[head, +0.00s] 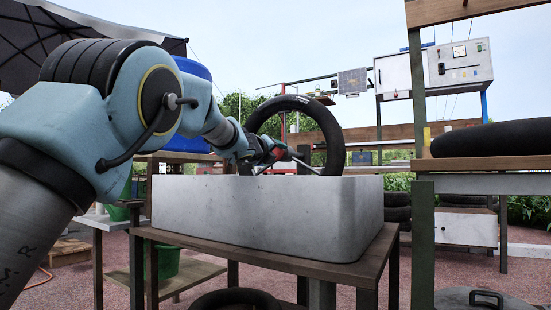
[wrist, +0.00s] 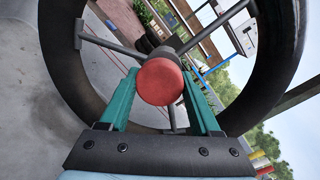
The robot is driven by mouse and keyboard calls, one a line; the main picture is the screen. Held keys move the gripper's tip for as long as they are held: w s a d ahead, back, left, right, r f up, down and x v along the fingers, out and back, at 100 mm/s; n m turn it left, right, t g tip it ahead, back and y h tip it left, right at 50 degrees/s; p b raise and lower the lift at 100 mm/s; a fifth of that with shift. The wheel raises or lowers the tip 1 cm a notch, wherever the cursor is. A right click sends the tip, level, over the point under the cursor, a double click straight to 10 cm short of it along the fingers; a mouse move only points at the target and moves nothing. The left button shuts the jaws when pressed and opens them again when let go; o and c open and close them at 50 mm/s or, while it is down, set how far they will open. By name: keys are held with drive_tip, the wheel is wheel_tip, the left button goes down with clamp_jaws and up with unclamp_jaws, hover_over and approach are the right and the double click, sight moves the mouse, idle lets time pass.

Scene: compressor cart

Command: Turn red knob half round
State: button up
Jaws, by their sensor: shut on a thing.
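The red knob (wrist: 160,82) is a round red disc at the hub of a black-rimmed wheel (wrist: 62,60) in the wrist view. Dark metal spokes run out from the hub behind the knob. My gripper (wrist: 161,90) has its two green fingers on either side of the knob and is shut on it. In the head view my gripper (head: 271,152) reaches to the middle of the upright wheel (head: 338,150); the knob is too small there to make out clearly. The lower part of the wheel is hidden behind the grey trough's wall.
The grey trough (head: 260,215) stands on a wooden table (head: 345,268). A wooden shelf (head: 480,165) with a black tyre (head: 495,138) is on the right. A green bucket (head: 167,262) is below left. Control boxes (head: 460,62) hang at the back right.

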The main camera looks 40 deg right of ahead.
drive_tip(key=shift+f, duration=0.1)
idle(0.3)
drive_tip(key=o, duration=1.4)
drive_tip(key=shift+c, duration=0.2)
drive_tip(key=b+v, duration=0.1)
drive_tip(key=v, duration=0.9)
drive_tip(key=shift+s+a+b, duration=0.15)
drive_tip(key=shift+a+b, duration=0.2)
